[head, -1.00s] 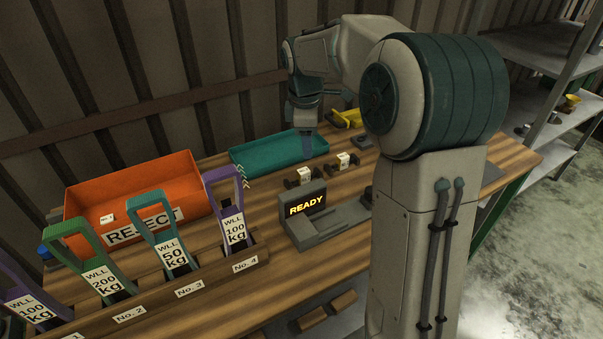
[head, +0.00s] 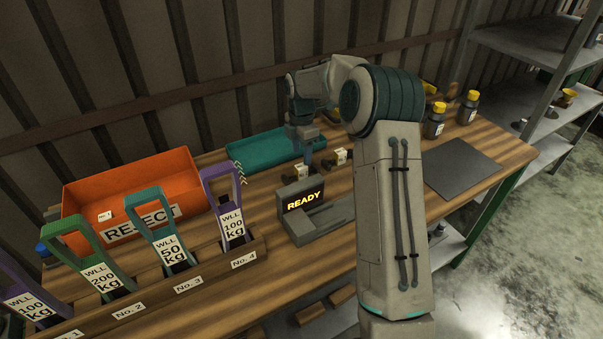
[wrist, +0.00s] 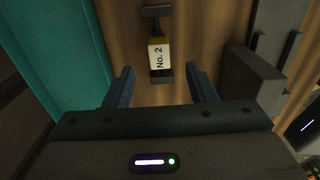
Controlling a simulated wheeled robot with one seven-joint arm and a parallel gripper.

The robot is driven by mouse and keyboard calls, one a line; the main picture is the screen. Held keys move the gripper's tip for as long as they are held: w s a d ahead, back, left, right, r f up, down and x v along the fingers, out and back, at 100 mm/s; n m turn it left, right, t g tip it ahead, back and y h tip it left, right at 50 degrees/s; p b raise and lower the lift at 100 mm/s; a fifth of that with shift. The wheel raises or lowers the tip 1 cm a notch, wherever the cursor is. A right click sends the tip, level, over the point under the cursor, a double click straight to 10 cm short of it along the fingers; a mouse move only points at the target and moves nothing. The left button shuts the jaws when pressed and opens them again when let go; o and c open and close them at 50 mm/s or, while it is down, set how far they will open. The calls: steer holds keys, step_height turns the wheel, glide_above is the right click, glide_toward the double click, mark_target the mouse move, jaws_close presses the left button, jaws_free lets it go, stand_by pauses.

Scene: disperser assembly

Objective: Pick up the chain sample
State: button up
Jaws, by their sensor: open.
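A chain sample with a white "No. 2" label (wrist: 158,54) and dark ends lies on the wooden table in the wrist view. My gripper (wrist: 160,78) is open and empty, with one finger on each side of the sample's near end. The sample lies about midway between the fingers, apart from both. In the head view my gripper (head: 308,153) points down by two small labelled samples, a left one (head: 302,172) and a right one (head: 340,156). Their labels are too small to read there.
A teal tray (head: 262,147) lies behind the samples. A grey tester reading "READY" (head: 302,203) stands in front. An orange REJECT bin (head: 130,185) holds a "No. 1" piece, with tagged handles (head: 165,240) in a rack before it. A dark plate (head: 462,172) and bottles (head: 466,108) are right.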

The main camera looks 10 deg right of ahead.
mark_target(301, 166)
steer(key=shift+f+p, duration=0.7)
steer(key=shift+f, duration=2.7)
jaws_close()
